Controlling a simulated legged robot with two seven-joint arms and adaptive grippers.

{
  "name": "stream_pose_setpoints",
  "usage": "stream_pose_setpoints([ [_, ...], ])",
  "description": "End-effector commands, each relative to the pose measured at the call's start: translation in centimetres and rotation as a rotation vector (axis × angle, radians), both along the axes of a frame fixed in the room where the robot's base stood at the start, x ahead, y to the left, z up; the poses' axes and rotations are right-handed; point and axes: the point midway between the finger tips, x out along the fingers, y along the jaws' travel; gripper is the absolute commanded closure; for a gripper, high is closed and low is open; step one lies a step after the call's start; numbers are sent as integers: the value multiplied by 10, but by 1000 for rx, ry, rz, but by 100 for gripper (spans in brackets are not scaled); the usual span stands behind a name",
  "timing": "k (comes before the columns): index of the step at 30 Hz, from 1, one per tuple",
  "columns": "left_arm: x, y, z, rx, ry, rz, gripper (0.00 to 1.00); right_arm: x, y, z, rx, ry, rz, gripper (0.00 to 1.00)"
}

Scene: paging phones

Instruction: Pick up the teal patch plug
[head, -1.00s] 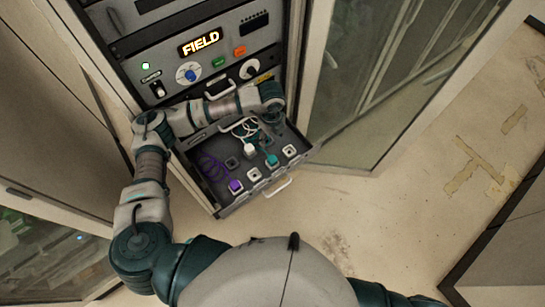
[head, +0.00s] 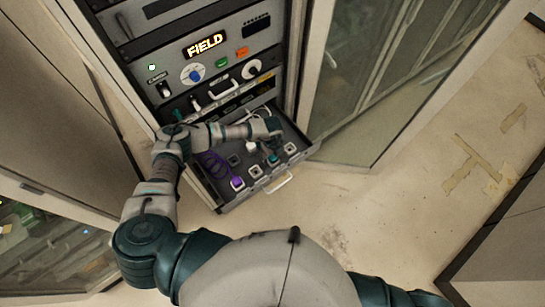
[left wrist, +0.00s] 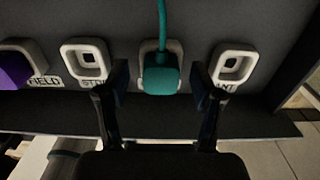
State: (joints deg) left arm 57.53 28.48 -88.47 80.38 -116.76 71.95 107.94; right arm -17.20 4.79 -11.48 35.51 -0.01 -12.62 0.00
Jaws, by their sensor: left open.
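The teal patch plug (left wrist: 161,78) sits in a pale square socket in the left wrist view, with its teal cord running up. It shows small in the head view (head: 273,159), in the open drawer. My left gripper (left wrist: 160,86) is open, with one dark finger on each side of the plug and a gap to each. In the head view my left forearm reaches over the drawer and the gripper points down at the plug. My right gripper is not in view.
The open drawer (head: 213,198) has a front handle (head: 279,183). An empty socket (left wrist: 86,60) is left of the teal plug and another (left wrist: 233,66) is right of it. A purple plug (left wrist: 14,70) sits farther left. The rack panel (head: 200,75) stands behind.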

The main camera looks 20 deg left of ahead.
Motion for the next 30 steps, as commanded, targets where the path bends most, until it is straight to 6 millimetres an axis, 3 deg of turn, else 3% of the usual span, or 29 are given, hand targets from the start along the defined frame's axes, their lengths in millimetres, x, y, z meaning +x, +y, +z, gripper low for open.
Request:
stream_pose_setpoints([
  [9,-1,0,-8,1,1,-1,36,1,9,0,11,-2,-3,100],
  [17,-1,0,-8,0,1,-1,99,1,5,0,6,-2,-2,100],
  [25,0,0,-6,0,0,0,99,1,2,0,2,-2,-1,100],
  [30,1,0,17,-2,-3,0,99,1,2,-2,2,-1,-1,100],
])
